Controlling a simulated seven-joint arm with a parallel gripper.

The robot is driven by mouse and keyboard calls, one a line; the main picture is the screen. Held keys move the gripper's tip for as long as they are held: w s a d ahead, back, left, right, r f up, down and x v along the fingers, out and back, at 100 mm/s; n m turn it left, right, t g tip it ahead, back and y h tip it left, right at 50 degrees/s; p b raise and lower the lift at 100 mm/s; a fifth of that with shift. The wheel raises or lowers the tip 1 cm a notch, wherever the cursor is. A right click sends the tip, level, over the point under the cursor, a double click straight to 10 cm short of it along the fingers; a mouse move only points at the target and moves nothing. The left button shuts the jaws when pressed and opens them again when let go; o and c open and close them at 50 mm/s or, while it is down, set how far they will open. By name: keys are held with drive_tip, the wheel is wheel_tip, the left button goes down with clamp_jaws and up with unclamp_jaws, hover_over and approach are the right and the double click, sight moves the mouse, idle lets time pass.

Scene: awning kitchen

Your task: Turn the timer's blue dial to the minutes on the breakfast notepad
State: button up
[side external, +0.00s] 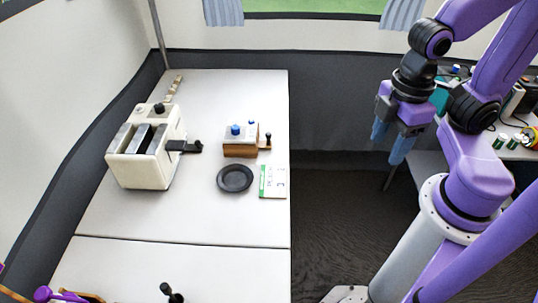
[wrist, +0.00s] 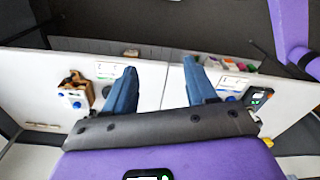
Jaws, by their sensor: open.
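The timer (side external: 240,148) is a small wooden box with a pale top, standing on the white table in the side view. Its blue dial (side external: 236,129) is on top; the setting is too small to read. The breakfast notepad (side external: 273,182), white with a green left edge, lies in front of the timer near the table's right edge. Its writing is too small to read for sure. My gripper (side external: 388,150) is open and empty, fingers pointing down, right of the table and well apart from timer and notepad. Its two blue fingers also show in the wrist view (wrist: 160,68).
A cream toaster (side external: 140,170) with a black lever stands left of the timer. The wrist view shows a white surface (wrist: 38,72) with a brown item, blue knobs and cards. The table's front middle is clear.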

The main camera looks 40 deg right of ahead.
drive_tip(key=w+a+r+n, duration=0.1)
drive_tip(key=w+a, duration=0.3)
drive_tip(key=w, duration=0.2)
drive_tip(key=w+a+r, duration=0.1)
drive_tip(key=w+a, duration=0.2)
drive_tip(key=w, duration=0.4)
drive_tip(key=n, duration=0.4)
hover_over(235, 127)
wheel_tip(235, 127, down, 6)
wheel_tip(235, 127, down, 17)
drive_tip(key=shift+f, duration=0.1)
clamp_jaws()
